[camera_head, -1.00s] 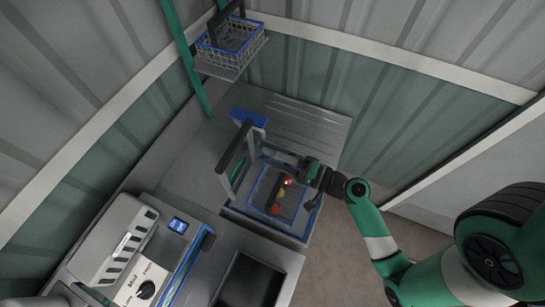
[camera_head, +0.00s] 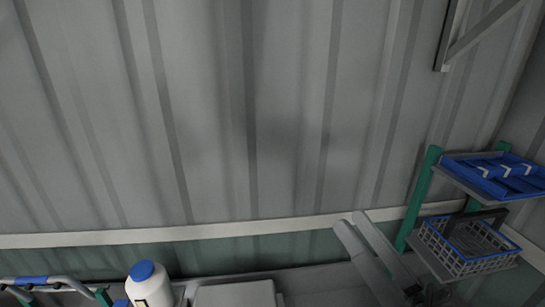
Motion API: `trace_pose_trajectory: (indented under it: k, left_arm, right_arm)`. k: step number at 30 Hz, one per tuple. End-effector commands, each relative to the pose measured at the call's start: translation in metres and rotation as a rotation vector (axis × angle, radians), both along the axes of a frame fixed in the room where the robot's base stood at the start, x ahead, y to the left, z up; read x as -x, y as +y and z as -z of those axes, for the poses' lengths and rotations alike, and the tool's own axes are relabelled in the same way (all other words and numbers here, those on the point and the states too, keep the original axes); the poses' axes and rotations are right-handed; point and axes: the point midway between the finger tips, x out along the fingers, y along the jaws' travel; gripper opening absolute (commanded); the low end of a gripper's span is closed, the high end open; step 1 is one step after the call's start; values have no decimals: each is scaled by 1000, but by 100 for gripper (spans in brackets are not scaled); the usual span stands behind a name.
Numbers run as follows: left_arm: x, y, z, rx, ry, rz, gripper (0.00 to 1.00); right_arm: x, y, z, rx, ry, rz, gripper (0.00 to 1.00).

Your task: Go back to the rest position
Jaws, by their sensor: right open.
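My left gripper is not in view. The blue-edged crate and the tomatoes are out of view.
A green-post rack at the right holds blue trays (camera_head: 495,178) above a blue-rimmed wire basket (camera_head: 468,247). A white bottle with a blue cap (camera_head: 148,285) stands at the lower left. The ribbed grey wall (camera_head: 250,120) fills most of the view.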

Motion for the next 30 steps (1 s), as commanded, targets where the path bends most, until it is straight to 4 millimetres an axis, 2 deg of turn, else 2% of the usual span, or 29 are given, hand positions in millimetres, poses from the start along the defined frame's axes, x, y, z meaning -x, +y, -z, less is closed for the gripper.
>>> trace_pose_trajectory:
  k: [1, 4, 6, 8, 10, 12, 18, 21, 23, 30]
  left_arm:
    - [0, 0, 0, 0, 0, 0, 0]
    - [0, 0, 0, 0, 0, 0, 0]
    - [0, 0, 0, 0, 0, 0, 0]
    - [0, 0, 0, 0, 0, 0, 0]
    - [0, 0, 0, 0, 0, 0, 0]
    - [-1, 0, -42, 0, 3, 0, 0]
    - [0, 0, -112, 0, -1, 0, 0]
    - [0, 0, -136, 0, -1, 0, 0]
    - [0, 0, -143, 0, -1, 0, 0]
    - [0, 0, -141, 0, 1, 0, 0]
  right_arm:
    - [11, 9, -38, 43, -105, 51, 57]
    - [34, 9, -99, 104, -279, 213, 57]
    - [52, -6, -133, 133, -379, 374, 57]
    - [61, -29, -147, 160, -421, 536, 57]
    - [61, -57, -145, 212, -411, 725, 57]
    - [59, -57, -188, 233, -409, 737, 57]
    - [58, -57, -255, 232, -406, 733, 57]
    - [58, -57, -279, 232, -405, 732, 57]
    - [57, -57, -286, 232, -405, 732, 57]
    - [57, -57, -284, 232, -404, 731, 57]
